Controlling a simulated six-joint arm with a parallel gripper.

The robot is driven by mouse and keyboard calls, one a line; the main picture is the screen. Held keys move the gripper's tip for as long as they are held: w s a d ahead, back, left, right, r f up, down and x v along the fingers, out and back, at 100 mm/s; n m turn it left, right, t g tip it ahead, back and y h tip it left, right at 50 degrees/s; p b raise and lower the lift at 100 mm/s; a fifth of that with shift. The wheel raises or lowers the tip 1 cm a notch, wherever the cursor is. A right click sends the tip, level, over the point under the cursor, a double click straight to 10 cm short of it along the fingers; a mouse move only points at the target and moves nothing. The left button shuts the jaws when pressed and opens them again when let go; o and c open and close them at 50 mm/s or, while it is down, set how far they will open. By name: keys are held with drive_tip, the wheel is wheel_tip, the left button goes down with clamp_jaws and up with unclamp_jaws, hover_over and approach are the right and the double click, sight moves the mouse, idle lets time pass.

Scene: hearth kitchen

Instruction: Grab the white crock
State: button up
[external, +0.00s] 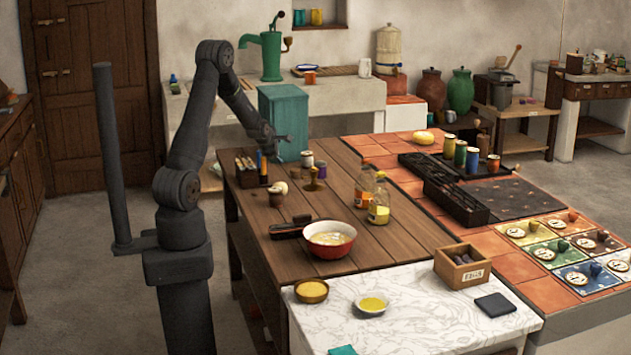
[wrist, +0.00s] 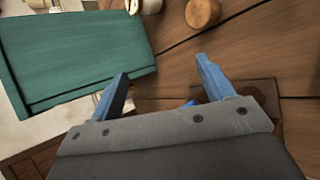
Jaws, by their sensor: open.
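My gripper (external: 287,139) is over the table's far edge, near the green cabinet, well short of the counter. In the wrist view my gripper (wrist: 162,75) has its blue fingers spread, with nothing between them.
The green cabinet (external: 284,112) stands between my gripper and the stone counter (external: 338,96). A green pump (external: 270,52) rises at the counter's left. Small jars (external: 307,158), glass bottles (external: 379,200) and a red bowl (external: 330,252) stand on the wooden table.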

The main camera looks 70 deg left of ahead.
drive_tip(key=w+a+r+n+g+h, duration=0.2)
drive_tip(key=w+a+r+n+h, duration=0.15)
drive_tip(key=w+a, duration=0.3)
drive_tip(key=n+h, duration=0.3)
approach(306, 153)
drive_tip(key=x, duration=0.6)
drive_tip(key=shift+s+d, duration=0.1)
drive_tip(key=shift+a+x, duration=0.15)
drive_tip(key=shift+x, duration=1.25)
drive_tip(key=shift+a+x, duration=0.1)
drive_tip(key=shift+x, duration=1.3)
drive_tip(key=shift+r, duration=0.1)
drive_tip(key=c, duration=1.2)
drive_tip(key=shift+r, duration=0.1)
